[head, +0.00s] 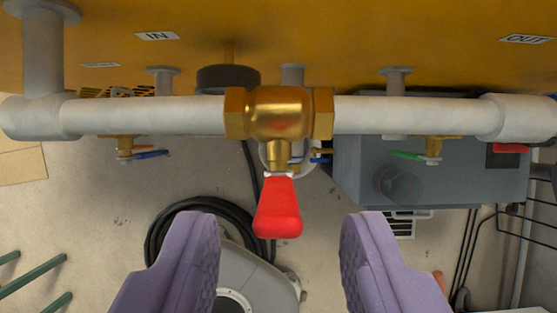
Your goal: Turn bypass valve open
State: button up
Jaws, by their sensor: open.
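The bypass valve has a brass body (279,113) set in a horizontal grey pipe near the middle of the head view. Its red handle (278,209) points toward the bottom of the picture, at right angles to the pipe. My gripper (279,232) is open, with one purple finger on each side of the red handle. Clear gaps show between both fingers and the handle, and the gripper holds nothing. The handle's far side is hidden.
The pipe (411,116) runs across in front of a yellow tank (400,40) with IN and OUT labels. Small valves with blue (151,154) and green (407,155) handles hang beside it. A grey box (435,160), a black hose (160,225) and a grey machine (240,270) lie below.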

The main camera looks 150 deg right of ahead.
aim_at(278, 192)
jog(key=b+x, duration=0.1)
jog(key=x, duration=0.4)
jog(key=shift+w+a+f, duration=0.1)
jog(key=shift+w+a, duration=0.05)
grip_shut()
